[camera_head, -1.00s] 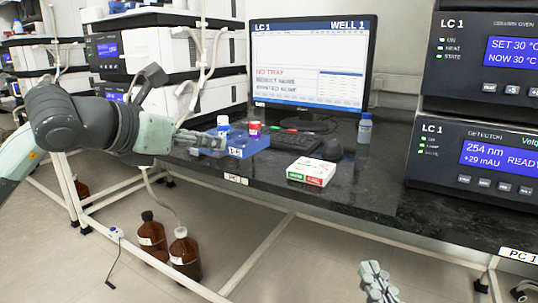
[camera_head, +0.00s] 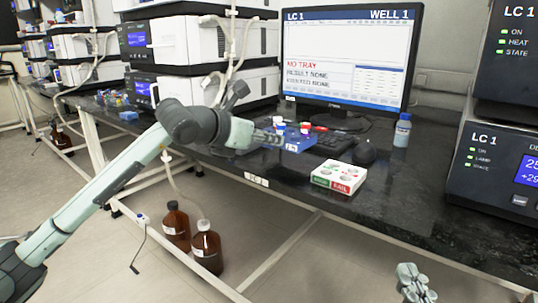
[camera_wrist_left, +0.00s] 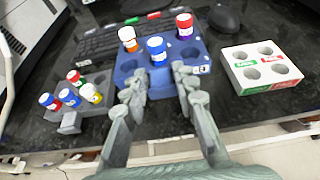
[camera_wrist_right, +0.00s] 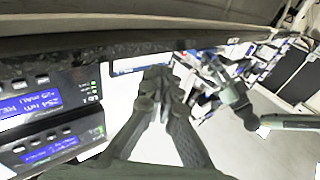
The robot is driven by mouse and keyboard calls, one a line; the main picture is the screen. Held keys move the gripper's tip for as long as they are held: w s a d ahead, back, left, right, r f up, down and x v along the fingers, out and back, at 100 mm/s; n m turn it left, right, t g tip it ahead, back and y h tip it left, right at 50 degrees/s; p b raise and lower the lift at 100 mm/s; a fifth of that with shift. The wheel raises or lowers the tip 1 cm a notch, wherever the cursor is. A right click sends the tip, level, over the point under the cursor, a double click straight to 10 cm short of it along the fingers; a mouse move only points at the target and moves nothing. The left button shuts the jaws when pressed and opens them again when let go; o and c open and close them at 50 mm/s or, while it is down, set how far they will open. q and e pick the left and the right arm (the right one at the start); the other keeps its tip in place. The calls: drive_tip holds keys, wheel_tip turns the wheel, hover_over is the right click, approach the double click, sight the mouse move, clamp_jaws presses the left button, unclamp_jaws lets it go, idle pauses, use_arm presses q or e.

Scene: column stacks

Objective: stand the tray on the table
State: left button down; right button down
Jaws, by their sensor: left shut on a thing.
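The blue tray (camera_head: 298,146) is by the keyboard on the dark table, below the monitor. In the left wrist view the tray (camera_wrist_left: 192,52) carries several capped vials, among them a blue-capped one (camera_wrist_left: 157,50) and a red-capped one (camera_wrist_left: 184,25). My left gripper (camera_head: 274,138) is shut on the tray's near edge, with one finger on each side of the blue-capped vial in the wrist view. I cannot tell whether the tray's underside touches the table. My right gripper (camera_head: 415,285) is empty and shut, in front of the table; its fingertips meet in the right wrist view (camera_wrist_right: 160,80).
A white box with green and red labels (camera_head: 338,177) lies right of the tray. A mouse (camera_head: 364,154) and a blue-capped bottle (camera_head: 402,130) stand behind it. A grey rack (camera_wrist_left: 92,112) with several vials is left of the tray. The tabletop right of the box is clear.

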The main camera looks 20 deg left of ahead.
sight(268, 168)
use_arm(q)
drive_tip(key=shift+w+f, duration=0.35)
drive_tip(key=shift+w, duration=0.15)
wheel_tip(268, 168, down, 3)
drive_tip(key=shift+f, duration=0.35)
use_arm(e)
drive_tip(key=shift+s+a+r+t, duration=0.15)
drive_tip(key=shift+r+t, duration=0.05)
drive_tip(key=shift+r, duration=0.25)
drive_tip(key=shift+s+a+r+t, duration=0.1)
drive_tip(key=shift+a+r+t, duration=0.1)
drive_tip(key=shift+r, duration=0.2)
use_arm(q)
drive_tip(key=shift+f, duration=0.1)
drive_tip(key=c, duration=1.2)
unclamp_jaws()
use_arm(e)
drive_tip(key=shift+r, duration=0.25)
drive_tip(key=shift+d, duration=0.1)
